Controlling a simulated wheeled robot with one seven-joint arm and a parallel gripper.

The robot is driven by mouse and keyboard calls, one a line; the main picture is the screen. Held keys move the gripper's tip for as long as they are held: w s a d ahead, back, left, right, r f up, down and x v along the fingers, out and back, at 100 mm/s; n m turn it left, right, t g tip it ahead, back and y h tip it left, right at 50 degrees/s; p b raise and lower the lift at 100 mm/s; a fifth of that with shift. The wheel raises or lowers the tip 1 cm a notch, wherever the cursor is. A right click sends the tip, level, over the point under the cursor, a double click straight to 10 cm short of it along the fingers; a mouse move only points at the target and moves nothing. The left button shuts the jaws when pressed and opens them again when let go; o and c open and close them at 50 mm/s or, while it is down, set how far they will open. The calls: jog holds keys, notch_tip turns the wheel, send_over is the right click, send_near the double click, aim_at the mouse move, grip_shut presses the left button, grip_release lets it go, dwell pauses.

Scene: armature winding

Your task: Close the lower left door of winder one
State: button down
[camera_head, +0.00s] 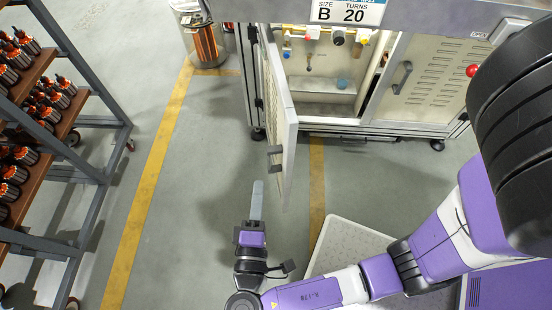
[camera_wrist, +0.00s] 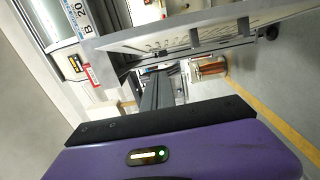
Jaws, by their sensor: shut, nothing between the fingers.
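The lower left door (camera_head: 291,135) of the winder stands wide open in the head view, swung out toward me from its left hinge side. Dark handle stubs (camera_head: 275,160) stick out from its left, outer face. My gripper (camera_head: 257,186) is shut and empty, just left of and nearer to me than the door's free edge. A gap of floor shows between them. In the wrist view the door (camera_wrist: 150,38) crosses above the shut fingers (camera_wrist: 152,88). Contact is not visible.
The right door (camera_head: 415,80) is shut. A copper spool (camera_head: 207,42) stands behind left. A rack (camera_head: 75,120) of armatures is at far left. Floor between rack and door is clear.

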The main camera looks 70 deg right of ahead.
jog(key=d, duration=1.1)
jog(key=shift+d, duration=0.25)
jog(key=shift+s, duration=0.1)
